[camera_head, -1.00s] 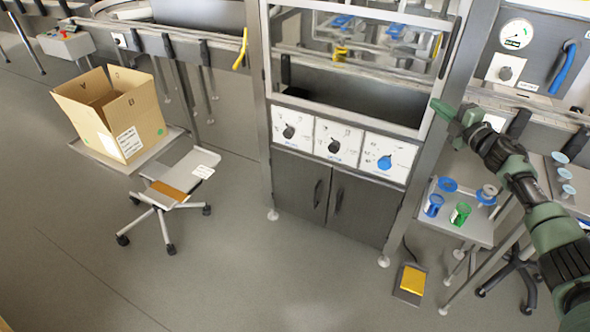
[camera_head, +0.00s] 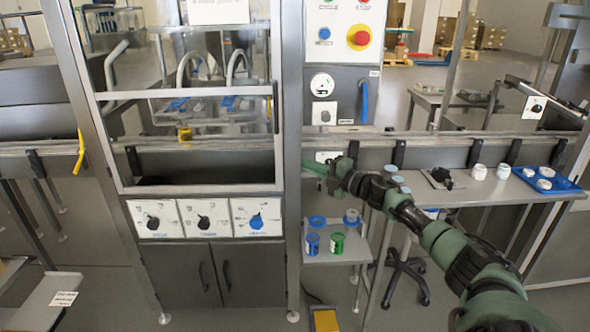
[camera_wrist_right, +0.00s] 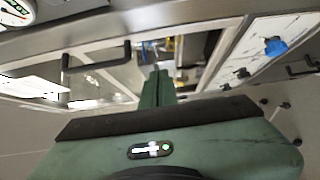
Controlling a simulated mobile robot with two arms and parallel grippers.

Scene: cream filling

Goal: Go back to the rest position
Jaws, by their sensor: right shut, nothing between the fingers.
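My right arm comes in from the lower right in the head view. Its green gripper (camera_head: 318,168) is in front of the machine's frame, just below the panel with the gauge. In the right wrist view the gripper's fingers (camera_wrist_right: 156,88) are together with nothing between them, pointing at the machine. My left gripper is not in view.
The filling machine (camera_head: 200,190) has a row of three knobs below its window. A small shelf (camera_head: 350,250) with blue and green containers stands below my right gripper. A table (camera_head: 460,195) with white jars and a blue tray (camera_head: 548,180) is at the right. A yellow pedal (camera_head: 326,320) lies on the floor.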

